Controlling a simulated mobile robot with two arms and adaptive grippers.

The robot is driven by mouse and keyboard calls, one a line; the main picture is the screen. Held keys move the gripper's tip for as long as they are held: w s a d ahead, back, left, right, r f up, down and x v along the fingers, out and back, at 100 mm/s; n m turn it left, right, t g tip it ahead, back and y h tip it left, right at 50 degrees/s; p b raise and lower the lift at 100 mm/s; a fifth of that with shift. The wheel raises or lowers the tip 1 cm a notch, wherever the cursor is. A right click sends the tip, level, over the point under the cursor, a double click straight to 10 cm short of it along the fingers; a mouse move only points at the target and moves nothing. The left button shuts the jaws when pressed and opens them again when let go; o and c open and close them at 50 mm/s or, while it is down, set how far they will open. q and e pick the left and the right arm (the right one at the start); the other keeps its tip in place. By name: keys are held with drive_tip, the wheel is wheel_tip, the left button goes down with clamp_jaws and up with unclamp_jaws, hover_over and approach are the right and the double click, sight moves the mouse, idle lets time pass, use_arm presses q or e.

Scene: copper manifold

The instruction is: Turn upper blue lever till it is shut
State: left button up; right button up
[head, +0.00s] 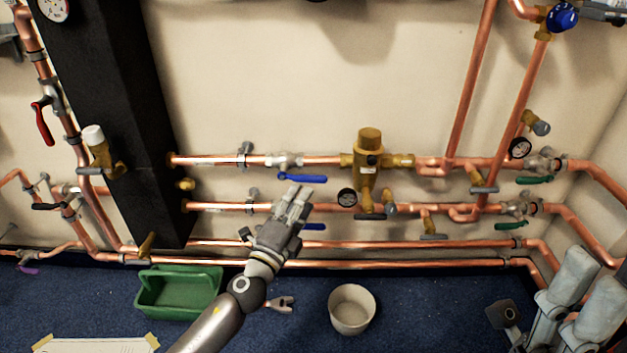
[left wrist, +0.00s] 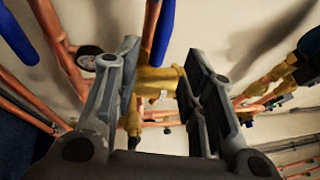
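The upper blue lever (head: 303,178) lies nearly along its copper pipe, just below the valve body (head: 285,160), pointing right. The lower blue lever (head: 313,227) lies along the lower pipe. My left gripper (head: 297,192) is just below the upper lever, its fingertips close to it; I cannot tell whether they touch. In the left wrist view the gripper (left wrist: 163,58) is open, with a blue lever (left wrist: 163,32), apparently the upper one, in the gap between the fingertips. Another blue lever (left wrist: 15,35) shows at the left edge.
A brass regulator (head: 368,160) and a gauge (head: 347,197) stand right of the levers. A black column (head: 110,120) is at the left.

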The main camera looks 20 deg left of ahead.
sight(313, 179)
use_arm(q)
drive_tip(key=shift+x, duration=3.95)
drive_tip(key=shift+c, duration=0.5)
clamp_jaws()
drive_tip(key=shift+f, duration=0.1)
